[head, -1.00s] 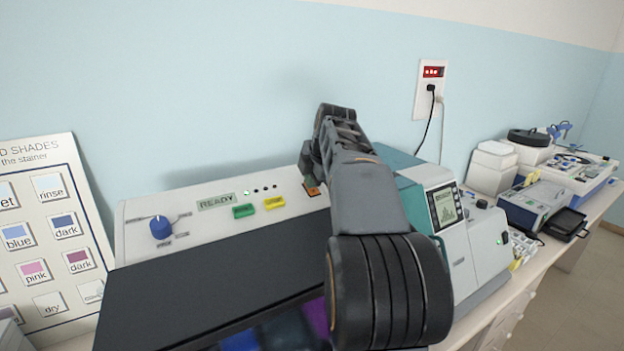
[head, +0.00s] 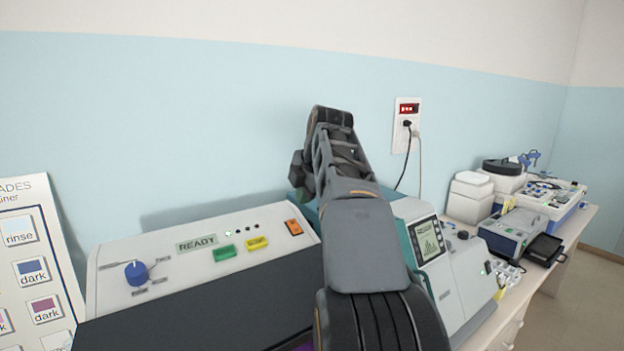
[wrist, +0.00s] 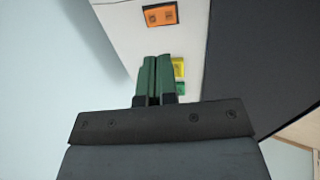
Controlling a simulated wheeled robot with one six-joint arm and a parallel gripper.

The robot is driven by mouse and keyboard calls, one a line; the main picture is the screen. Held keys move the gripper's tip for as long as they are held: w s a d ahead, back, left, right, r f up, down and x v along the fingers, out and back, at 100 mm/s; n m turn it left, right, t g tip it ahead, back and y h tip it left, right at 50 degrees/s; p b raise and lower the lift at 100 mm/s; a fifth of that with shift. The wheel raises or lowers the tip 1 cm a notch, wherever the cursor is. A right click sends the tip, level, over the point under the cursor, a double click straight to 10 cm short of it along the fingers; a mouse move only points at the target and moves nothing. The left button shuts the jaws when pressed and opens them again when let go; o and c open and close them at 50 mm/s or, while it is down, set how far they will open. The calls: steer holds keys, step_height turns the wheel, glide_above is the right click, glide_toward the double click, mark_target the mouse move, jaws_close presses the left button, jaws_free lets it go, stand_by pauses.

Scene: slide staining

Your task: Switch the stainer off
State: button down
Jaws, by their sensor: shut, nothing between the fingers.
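The stainer (head: 110,270) is a white machine with a dark lid on the left. Its sloped panel carries a blue knob (head: 136,272), a READY display (head: 197,243), a green button (head: 223,253), a yellow button (head: 256,243) and an orange rocker switch (head: 293,227). In the wrist view the orange switch (wrist: 160,14) lies beyond the fingertips, with a gap. My gripper (wrist: 157,60) is shut and empty, its green fingers together over the panel. They partly cover the yellow button (wrist: 178,67) and green button (wrist: 181,88).
A teal and grey instrument with a screen (head: 427,241) stands right of the stainer. A wall socket (head: 407,125) with plugged cables is above it. White boxes (head: 468,197) and other devices fill the bench at right. A shade chart (head: 35,265) leans at left.

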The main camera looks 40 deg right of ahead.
steer(key=v, duration=0.5)
steer(key=shift+r, duration=0.15)
stand_by(0.3)
